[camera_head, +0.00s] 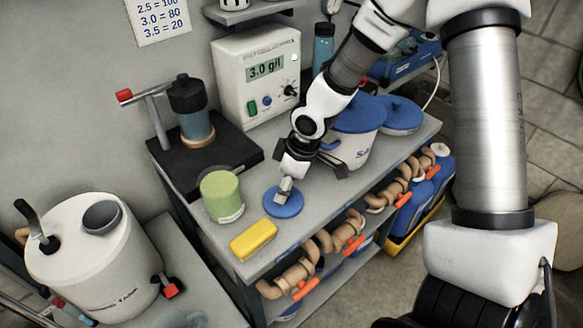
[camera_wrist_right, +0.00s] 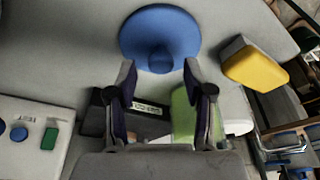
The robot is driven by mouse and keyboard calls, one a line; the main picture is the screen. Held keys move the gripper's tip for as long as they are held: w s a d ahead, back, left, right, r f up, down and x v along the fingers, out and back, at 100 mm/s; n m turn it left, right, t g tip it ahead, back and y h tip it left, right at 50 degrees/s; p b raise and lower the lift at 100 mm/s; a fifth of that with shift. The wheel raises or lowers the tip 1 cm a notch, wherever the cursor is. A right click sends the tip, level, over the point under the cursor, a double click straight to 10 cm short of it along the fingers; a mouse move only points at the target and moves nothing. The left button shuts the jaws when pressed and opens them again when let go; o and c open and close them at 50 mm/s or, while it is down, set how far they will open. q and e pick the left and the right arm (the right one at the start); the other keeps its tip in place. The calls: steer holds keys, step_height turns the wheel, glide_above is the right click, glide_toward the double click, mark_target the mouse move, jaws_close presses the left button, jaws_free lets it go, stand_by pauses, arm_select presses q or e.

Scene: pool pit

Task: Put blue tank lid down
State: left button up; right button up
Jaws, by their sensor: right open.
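A round blue lid (camera_head: 284,202) with a small knob lies on the grey bench top, between the green jar and the bench's front edge. In the right wrist view the blue lid (camera_wrist_right: 159,28) shows with its knob towards my fingers. My right gripper (camera_head: 284,188) is above the lid. In the wrist view its two fingers (camera_wrist_right: 160,70) are apart, with the knob just beyond and between their tips; I see no contact. A white tank (camera_head: 352,154) with a blue top stands behind my right gripper, partly hidden by the arm. My left gripper is not in view.
A yellow block (camera_head: 253,240) and a green jar (camera_head: 222,195) stand close to the lid. A pump stand (camera_head: 205,160) and a white meter (camera_head: 255,75) are behind. Another blue round top (camera_head: 401,115) is at right. Pipes with orange handles (camera_head: 305,289) run below the front edge.

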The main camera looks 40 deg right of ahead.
mark_target(297, 203)
steer(key=v, duration=1)
steer(key=shift+s+f, duration=0.1)
